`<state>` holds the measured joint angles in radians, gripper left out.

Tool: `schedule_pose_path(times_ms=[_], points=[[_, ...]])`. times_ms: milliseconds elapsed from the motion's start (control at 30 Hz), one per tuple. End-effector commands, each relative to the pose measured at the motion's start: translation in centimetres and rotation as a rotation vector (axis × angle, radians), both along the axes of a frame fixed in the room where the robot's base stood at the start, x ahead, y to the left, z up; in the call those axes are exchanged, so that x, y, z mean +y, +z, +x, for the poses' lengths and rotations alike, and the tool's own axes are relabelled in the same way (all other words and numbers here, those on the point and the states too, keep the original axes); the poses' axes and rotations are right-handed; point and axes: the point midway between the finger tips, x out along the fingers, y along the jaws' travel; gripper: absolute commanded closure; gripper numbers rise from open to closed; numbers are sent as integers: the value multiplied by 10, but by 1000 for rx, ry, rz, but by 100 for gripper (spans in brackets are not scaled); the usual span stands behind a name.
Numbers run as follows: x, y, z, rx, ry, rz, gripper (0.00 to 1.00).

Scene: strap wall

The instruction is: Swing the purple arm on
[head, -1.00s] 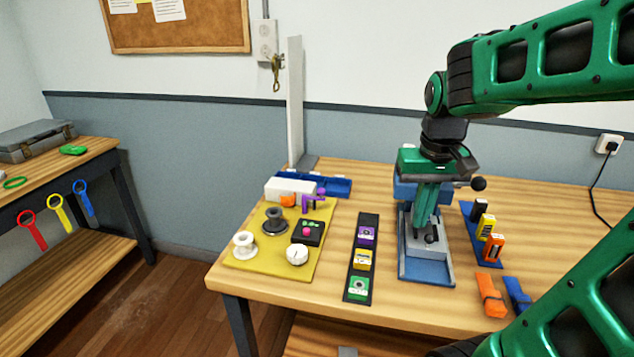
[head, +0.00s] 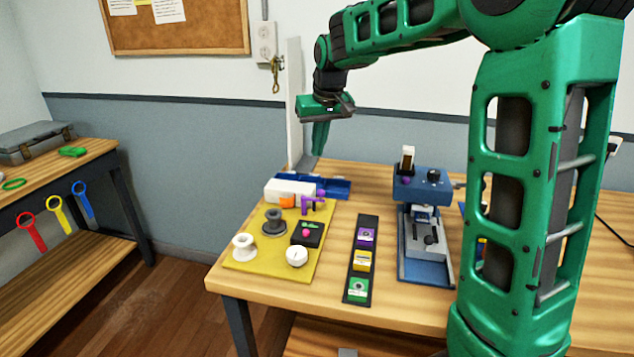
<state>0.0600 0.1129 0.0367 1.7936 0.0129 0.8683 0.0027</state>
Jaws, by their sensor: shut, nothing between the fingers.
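The purple arm (head: 311,204) is a small bracket-like piece at the back right corner of the yellow board (head: 249,262). A purple knob shows just above it. Its exact pose is too small to tell. My gripper (head: 319,145) points down, shut and empty, in the air above the back of the board, in front of the white upright post. It is apart from the purple arm and appears well above it.
The board carries a white spool (head: 243,246), a dark spool (head: 274,220), a black box with a pink button (head: 307,234) and a white dial (head: 297,256). A white block (head: 289,188) stands behind. A blue press-like machine (head: 423,190) stands to the right.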

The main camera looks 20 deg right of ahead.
Motion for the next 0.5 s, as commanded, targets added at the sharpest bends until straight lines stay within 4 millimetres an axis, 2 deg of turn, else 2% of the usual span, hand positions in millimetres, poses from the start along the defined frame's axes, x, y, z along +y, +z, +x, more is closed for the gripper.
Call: schedule_pose_path(times_ms=[267, 500], points=[[-1, -3, 0, 2, -1, -1, 100], [-1, -32, 10, 5, -1, 0, 100]])
